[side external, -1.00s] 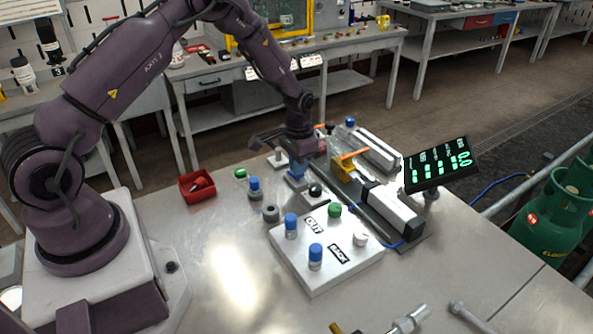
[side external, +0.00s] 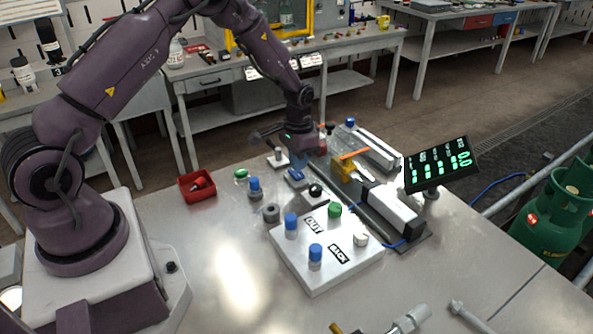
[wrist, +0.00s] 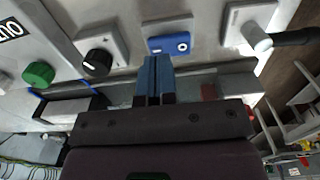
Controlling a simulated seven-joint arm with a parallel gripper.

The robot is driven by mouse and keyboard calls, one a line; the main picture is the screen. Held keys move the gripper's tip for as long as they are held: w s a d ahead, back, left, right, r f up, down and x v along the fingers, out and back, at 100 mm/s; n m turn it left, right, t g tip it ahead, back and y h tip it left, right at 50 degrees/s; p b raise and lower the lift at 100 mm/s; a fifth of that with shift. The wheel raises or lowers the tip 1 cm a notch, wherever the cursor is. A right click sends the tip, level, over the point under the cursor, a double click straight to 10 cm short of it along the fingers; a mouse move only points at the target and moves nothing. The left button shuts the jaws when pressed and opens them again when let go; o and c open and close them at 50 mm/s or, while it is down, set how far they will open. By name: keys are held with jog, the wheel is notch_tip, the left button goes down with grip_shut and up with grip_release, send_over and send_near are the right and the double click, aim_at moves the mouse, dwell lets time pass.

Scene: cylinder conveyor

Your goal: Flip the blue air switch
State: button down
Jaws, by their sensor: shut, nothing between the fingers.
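The blue air switch (wrist: 169,45) is a small blue block on a light plate, at the top centre of the wrist view. In the side view, the blue switch (side external: 296,175) sits on the bench behind the black knob. My gripper (wrist: 157,62) has two blue fingers pressed together with nothing between them. The fingertips appear just below the switch's near edge in the wrist view; I cannot tell whether they touch it. In the side view my gripper (side external: 299,158) is above and slightly behind the switch, with its fingertips hard to make out.
A black knob (wrist: 97,62) is left of the switch, and a white-tipped lever (wrist: 256,38) is right of it. The conveyor unit (side external: 392,208) and display (side external: 437,165) stand to the right. A white panel (side external: 318,274) with green, white and blue parts is in front.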

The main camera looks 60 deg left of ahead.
aim_at(298, 175)
jog(key=shift+r, duration=2.4)
jog(key=s+d+r+t, duration=0.2)
jog(key=s+d+r, duration=0.4)
jog(key=s+r, duration=0.6)
jog(key=s+d+r+t, duration=0.3)
jog(key=s+d+r, duration=0.3)
jog(key=s+r, duration=0.6)
jog(key=shift+s+r+t, duration=0.2)
jog(key=shift+r+t, duration=0.1)
jog(key=shift+r, duration=0.3)
jog(key=shift+a, duration=0.1)
